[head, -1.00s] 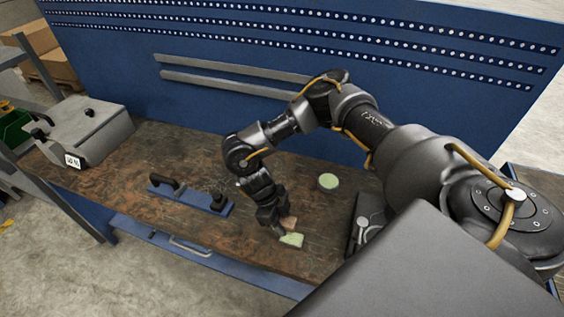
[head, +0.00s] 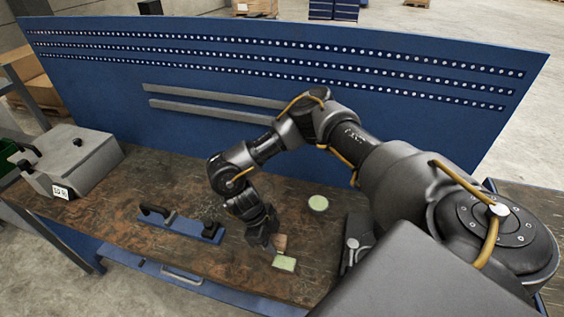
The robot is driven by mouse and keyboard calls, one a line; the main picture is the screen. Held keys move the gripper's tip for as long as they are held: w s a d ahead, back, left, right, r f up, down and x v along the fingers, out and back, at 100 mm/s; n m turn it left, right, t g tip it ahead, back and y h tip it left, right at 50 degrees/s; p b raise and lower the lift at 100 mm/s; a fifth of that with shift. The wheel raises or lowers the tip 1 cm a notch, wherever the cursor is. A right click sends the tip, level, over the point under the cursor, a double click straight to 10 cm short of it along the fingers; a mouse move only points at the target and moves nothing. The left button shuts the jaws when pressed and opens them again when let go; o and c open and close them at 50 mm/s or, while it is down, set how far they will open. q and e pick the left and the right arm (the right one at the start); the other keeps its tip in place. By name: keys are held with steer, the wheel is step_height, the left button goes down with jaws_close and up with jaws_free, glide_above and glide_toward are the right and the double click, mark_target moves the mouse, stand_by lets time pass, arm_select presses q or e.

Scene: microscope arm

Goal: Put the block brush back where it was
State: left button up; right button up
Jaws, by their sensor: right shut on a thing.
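The block brush (head: 280,242) shows as a small brown block at the fingertips of my right gripper (head: 268,246). The gripper points down and is shut on it, just above or on the workbench, and its fingers hide part of the brush. A pale green square pad (head: 285,264) lies right beside the brush, on its near side; I cannot tell whether they touch. A pale green round pad (head: 318,203) lies farther back to the right. My left gripper is not in view.
A blue plate with two black handles (head: 178,224) lies left of my right gripper on the brown workbench (head: 120,215). A grey box (head: 75,160) stands at the left end. A dark object (head: 356,243) stands to the right. A blue pegboard (head: 220,75) closes the back.

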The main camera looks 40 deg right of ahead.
steer(key=w+a+r+n+t+b, duration=0.2)
steer(key=r+n+b, duration=0.4)
steer(key=n, duration=0.6)
steer(key=w+a+r+n+t+y+b, duration=0.1)
steer(key=w+a+r+n+t+b, duration=0.2)
steer(key=r+n, duration=0.8)
steer(key=w+n+t+b, duration=0.2)
steer(key=shift+t+b, duration=0.4)
